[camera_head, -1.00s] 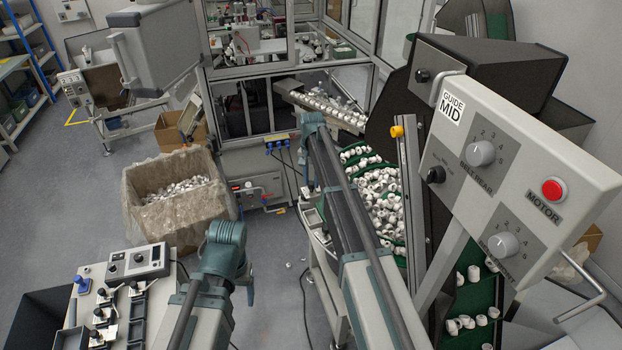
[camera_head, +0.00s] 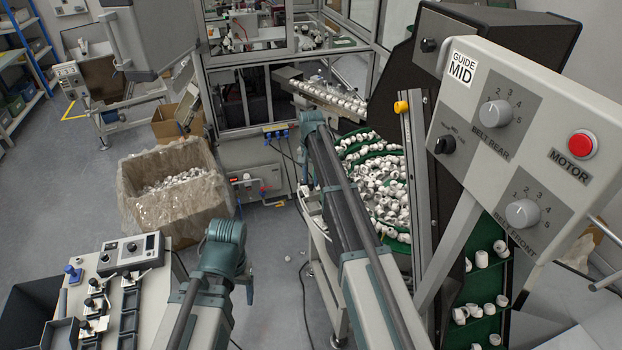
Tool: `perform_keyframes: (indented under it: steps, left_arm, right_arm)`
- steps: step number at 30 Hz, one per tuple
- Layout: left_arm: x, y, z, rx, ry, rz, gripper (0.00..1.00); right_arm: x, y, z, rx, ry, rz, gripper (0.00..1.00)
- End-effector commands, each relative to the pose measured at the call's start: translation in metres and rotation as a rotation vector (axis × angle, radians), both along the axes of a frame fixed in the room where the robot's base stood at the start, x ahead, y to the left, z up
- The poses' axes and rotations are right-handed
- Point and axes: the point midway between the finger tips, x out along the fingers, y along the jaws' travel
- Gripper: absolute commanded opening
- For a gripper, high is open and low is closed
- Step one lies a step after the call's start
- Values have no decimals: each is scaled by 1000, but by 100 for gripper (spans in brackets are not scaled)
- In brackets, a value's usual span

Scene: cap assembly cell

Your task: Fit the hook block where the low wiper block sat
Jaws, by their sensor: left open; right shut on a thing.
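My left gripper (camera_head: 249,291) hangs open beyond the forearm, over the floor right of the parts trolley (camera_head: 157,291). My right gripper (camera_head: 306,192) is at the far end of my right arm, in front of the machine's lower cabinet and left of the green bowl. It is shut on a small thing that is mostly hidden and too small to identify. Several small metal and black blocks (camera_head: 95,303) stand in or by dark trays on the trolley. I cannot tell which is the hook block or the low wiper block, and their seat is not clearly visible.
A large control panel (camera_head: 540,150) with knobs and a red button fills the right side. The green feeder bowl (camera_head: 403,238) holds many white caps. A plastic-lined carton (camera_head: 165,214) of caps stands left of centre. Open floor (camera_head: 275,262) lies between trolley and feeder.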

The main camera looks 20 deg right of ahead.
Motion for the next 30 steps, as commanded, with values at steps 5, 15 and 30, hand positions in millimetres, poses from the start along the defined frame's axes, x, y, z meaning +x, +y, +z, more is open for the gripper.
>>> perform_keyframes:
  steps: [5,15,30]
  left_arm:
    - [0,0,-1,0,0,0,74]
    - [0,0,-11,0,0,0,74]
    - [0,0,-14,0,0,0,74]
  right_arm:
    - [0,0,-1,0,0,0,0]
    - [0,0,-11,0,0,0,0]
    - [0,0,-14,0,0,0,0]
